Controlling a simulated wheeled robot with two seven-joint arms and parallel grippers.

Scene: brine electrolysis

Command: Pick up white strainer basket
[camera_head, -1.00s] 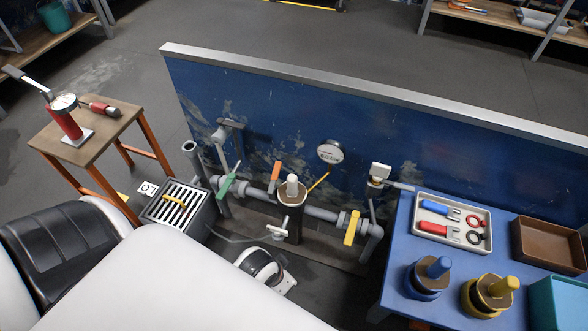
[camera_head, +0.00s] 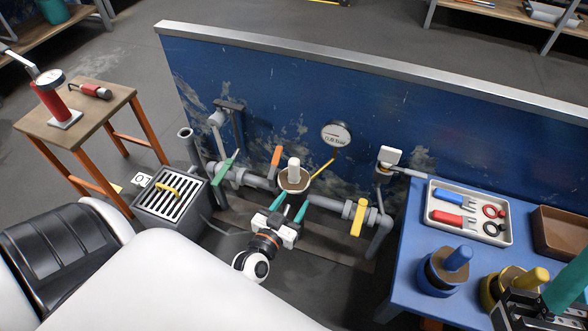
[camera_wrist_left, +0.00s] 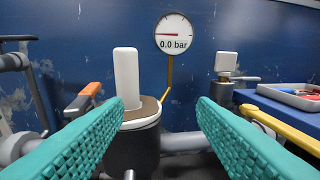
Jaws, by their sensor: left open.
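The white strainer basket shows as an upright white handle (camera_head: 294,170) rising from a brown round top in a dark housing on the grey pipe line. In the left wrist view the handle (camera_wrist_left: 126,76) stands ahead, left of centre, between the lines of the two teal fingers; the rest of the basket is hidden in the housing. My left gripper (camera_head: 290,204) is open and empty, just in front of the housing, with its fingers apart from the handle. My right gripper (camera_head: 535,308) is partly in view at the lower right corner; its jaw opening is unclear.
A pressure gauge (camera_head: 336,133) reading 0.0 bar is on the blue panel. Valve handles in green, orange and yellow (camera_head: 358,217) stand close by. A grated box (camera_head: 171,201) is at left. The blue table (camera_head: 408,265) at right holds a tool tray (camera_head: 438,190) and blue and yellow knobbed pieces.

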